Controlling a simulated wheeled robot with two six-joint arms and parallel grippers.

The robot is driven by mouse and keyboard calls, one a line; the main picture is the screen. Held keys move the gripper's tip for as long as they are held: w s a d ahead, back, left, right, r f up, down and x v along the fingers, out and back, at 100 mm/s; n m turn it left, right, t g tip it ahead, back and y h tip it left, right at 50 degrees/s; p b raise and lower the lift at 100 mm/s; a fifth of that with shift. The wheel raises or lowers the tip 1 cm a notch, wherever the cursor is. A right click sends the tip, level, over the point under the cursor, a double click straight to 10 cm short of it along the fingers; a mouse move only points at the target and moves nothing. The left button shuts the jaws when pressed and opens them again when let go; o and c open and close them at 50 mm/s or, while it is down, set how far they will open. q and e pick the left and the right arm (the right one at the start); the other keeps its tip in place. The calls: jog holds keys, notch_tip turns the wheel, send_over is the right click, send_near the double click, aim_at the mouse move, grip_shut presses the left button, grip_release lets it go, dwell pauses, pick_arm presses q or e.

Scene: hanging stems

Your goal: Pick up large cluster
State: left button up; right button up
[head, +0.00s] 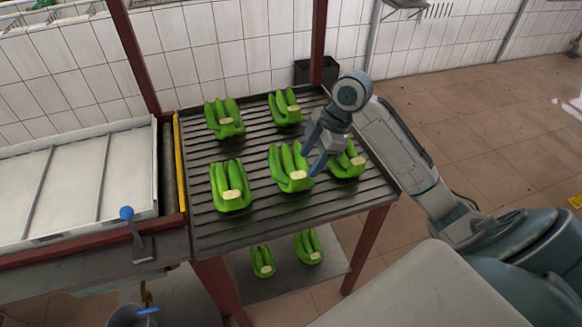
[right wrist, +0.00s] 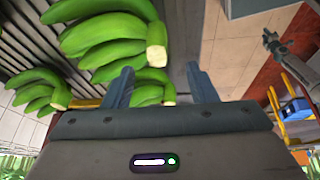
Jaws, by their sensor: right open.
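Several green banana clusters lie on the slatted table in the head view: back left (head: 224,118), back middle (head: 285,107), front left (head: 231,186), centre (head: 290,166) and right (head: 347,160). I cannot tell for sure which is the largest. My right gripper (head: 314,152) is open and empty, between the centre and right clusters. In the right wrist view, one cluster (right wrist: 150,86) shows partly behind and between my open fingers (right wrist: 162,84). A bigger-looking cluster (right wrist: 108,32) is above it, and another (right wrist: 40,90) is at left.
The slatted table (head: 255,215) has a yellow strip (head: 181,165) on its left edge. Two more clusters (head: 262,261) (head: 308,247) are on a lower shelf. A white tray (head: 75,180) is at left, beside a blue-knobbed lever (head: 127,214). Red posts (head: 319,40) rise behind.

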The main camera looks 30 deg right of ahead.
aim_at(298, 175)
jog(key=shift+p+x, duration=0.6)
jog(key=shift+x, duration=0.6)
jog(key=shift+w+x, duration=0.2)
jog(key=shift+x, duration=0.85)
jog(key=shift+w+a+f, duration=0.1)
jog(key=shift+a+f, duration=0.1)
jog(key=shift+f, duration=0.15)
jog(key=c, duration=1.1)
pick_arm(q)
jog(key=w+r, duration=0.2)
jog(key=w, duration=0.1)
jog(key=shift+w+t, duration=0.2)
jog(key=shift+t, duration=0.1)
pick_arm(e)
grip_shut()
pick_arm(q)
jog(key=shift+f, duration=0.1)
